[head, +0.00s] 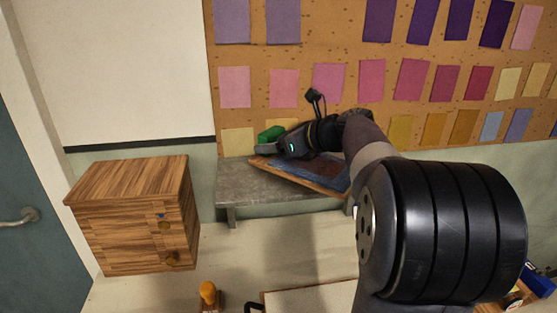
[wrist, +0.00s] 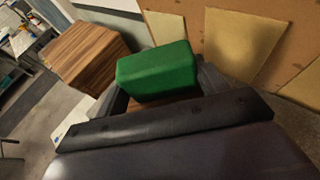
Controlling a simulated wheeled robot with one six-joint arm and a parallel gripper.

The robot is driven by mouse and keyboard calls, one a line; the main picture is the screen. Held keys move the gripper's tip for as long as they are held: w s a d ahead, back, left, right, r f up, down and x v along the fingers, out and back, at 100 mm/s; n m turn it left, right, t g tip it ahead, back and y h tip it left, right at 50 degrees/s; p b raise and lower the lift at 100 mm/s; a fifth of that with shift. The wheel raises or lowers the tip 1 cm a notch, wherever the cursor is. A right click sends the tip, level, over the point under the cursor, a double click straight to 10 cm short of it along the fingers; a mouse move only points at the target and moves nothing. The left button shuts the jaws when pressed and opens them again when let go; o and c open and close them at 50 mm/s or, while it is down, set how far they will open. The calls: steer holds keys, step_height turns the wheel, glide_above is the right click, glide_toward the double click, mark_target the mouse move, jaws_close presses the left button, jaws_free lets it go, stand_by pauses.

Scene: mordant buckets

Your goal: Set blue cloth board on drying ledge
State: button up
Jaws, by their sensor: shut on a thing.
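The blue cloth board (head: 318,172) is a flat wooden-edged panel with dark blue cloth, under my arm in the head view. It lies slantwise over the grey drying ledge (head: 236,185); I cannot tell whether it touches it. My gripper (head: 266,143) is shut at the board's left end, by a green block (head: 270,133) that seems to be part of the board. In the wrist view the green block (wrist: 157,70) sits between the dark fingers, with a strip of wood below it. My gripper and arm hide part of the board.
A corkboard (head: 345,47) with rows of coloured swatches rises behind the ledge. A wooden drawer cabinet (head: 130,215) stands left of the ledge, with a gap between. An orange-topped object (head: 208,292) is at the lower edge. The left part of the ledge is bare.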

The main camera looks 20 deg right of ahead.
mark_target(317, 165)
steer(key=shift+f, duration=2.05)
steer(key=shift+f, duration=0.1)
steer(key=o, duration=1.1)
steer(key=shift+s+d+r, duration=0.15)
steer(key=shift+r, duration=0.05)
steer(key=b+v, duration=0.1)
steer(key=v, duration=1)
steer(key=shift+s+d, duration=0.1)
steer(key=shift+s, duration=0.15)
